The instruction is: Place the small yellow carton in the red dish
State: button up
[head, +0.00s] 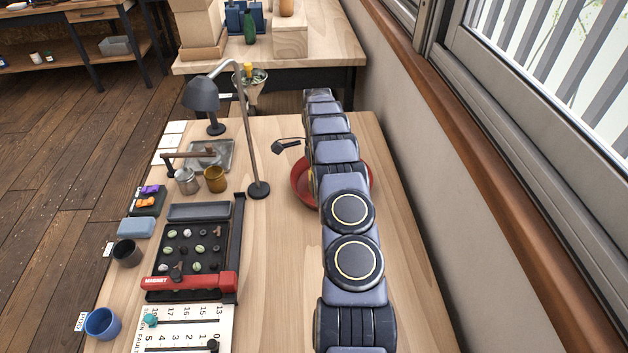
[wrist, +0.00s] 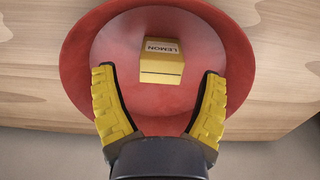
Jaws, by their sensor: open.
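The small yellow carton (wrist: 161,64), marked LEMON, rests inside the red dish (wrist: 85,85) in the wrist view. My gripper (wrist: 160,78) is open over the dish. Its yellow fingers are spread to either side and below the carton in the picture, with a gap on both sides. The fingers do not touch the carton. In the head view the red dish (head: 302,182) shows partly behind my arm. The carton and my gripper's fingers are hidden there.
A desk lamp (head: 258,190) stands left of the dish. Metal cup (head: 187,181) and brown cup (head: 215,180) are further left. The wood right of my arm is clear, beside the wall.

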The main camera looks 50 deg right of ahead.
notch_tip(320, 180, up, 9)
jog(key=shift+f, duration=0.2)
dwell(0.5)
